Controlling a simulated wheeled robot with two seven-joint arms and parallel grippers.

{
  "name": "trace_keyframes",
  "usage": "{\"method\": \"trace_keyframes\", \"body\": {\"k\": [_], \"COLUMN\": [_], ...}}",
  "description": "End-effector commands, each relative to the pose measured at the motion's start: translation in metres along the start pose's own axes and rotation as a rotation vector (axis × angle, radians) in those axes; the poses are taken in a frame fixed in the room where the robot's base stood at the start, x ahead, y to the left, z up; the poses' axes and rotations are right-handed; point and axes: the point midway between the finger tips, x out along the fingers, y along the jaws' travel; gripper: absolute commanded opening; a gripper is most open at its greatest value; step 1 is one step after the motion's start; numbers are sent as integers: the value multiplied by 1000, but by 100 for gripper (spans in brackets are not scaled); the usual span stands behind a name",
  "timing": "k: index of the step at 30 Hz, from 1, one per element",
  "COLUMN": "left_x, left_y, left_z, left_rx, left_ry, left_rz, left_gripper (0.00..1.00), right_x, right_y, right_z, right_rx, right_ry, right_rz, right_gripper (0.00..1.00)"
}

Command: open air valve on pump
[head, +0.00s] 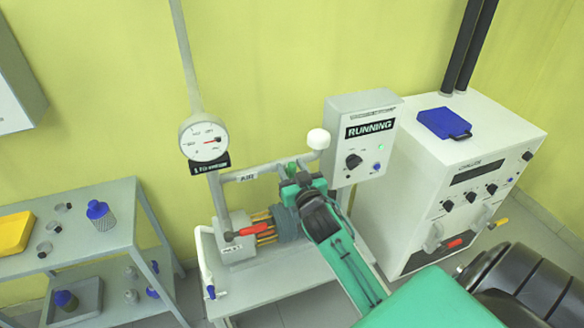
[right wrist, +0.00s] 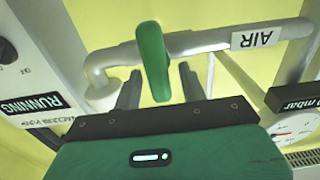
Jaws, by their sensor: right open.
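The air pipe (head: 266,170) runs across the top of the pump stand and carries an AIR label (right wrist: 256,38). A green valve handle (right wrist: 153,60) sits on this pipe in the right wrist view. My right gripper (head: 302,172) is at the pipe, above the pump body (head: 288,222). Its two fingers are apart, one on each side of the green handle in the right wrist view. I cannot tell whether either finger touches it. In the head view my gripper and arm hide most of the handle. My left gripper is not in view.
A control box reading RUNNING (head: 362,132) stands close right of the gripper. A round gauge (head: 204,138) and a red handle (head: 252,229) are left. A white cabinet (head: 440,215) stands right, a shelf (head: 110,250) left.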

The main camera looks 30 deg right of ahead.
Motion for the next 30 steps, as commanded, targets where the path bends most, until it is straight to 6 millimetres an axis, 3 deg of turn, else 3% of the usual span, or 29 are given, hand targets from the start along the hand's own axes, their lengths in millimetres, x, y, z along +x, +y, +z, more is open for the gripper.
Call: {"method": "trace_keyframes", "body": {"k": [5, 12, 23, 30], "left_x": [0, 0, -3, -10], "left_y": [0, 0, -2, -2], "left_z": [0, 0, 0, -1], "left_rx": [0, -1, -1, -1], "left_ry": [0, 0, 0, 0], "left_rz": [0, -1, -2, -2], "left_gripper": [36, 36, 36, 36], "right_x": [0, 0, 0, 0], "right_y": [0, 0, -1, -4], "right_z": [0, 0, 0, -1], "right_rx": [0, 0, -50, -200], "right_ry": [0, 0, -1, 0], "right_rz": [0, 0, 0, 0], "right_gripper": [42, 0, 0, 0]}}
